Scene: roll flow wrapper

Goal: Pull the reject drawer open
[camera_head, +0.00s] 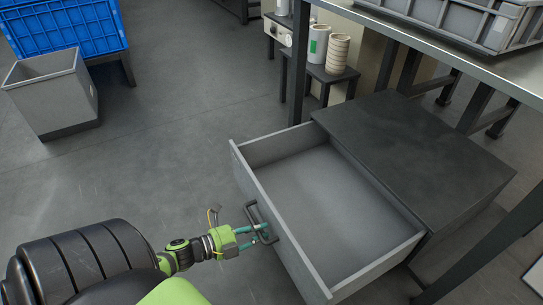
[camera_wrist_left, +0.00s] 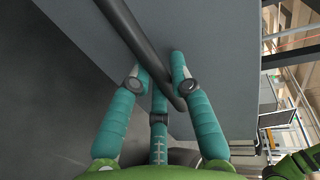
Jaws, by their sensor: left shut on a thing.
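The reject drawer (camera_head: 276,233) is a grey, empty box pulled well out of a dark low cabinet (camera_head: 415,150). Its inside floor shows clearly in the head view. A dark bar handle (camera_head: 258,222) sits on its front face. My left gripper (camera_head: 266,232) is at the handle with its teal fingers shut around the bar. In the left wrist view the handle (camera_wrist_left: 140,40) runs between the fingers of the gripper (camera_wrist_left: 165,85), against the grey drawer front (camera_wrist_left: 215,50).
A grey bin (camera_head: 50,95) and a blue crate (camera_head: 65,35) stand at the upper left. A small black stand (camera_head: 330,76) with rolls is behind the drawer. A table (camera_head: 470,62) overhangs the cabinet, with legs near it. The floor left of the drawer is clear.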

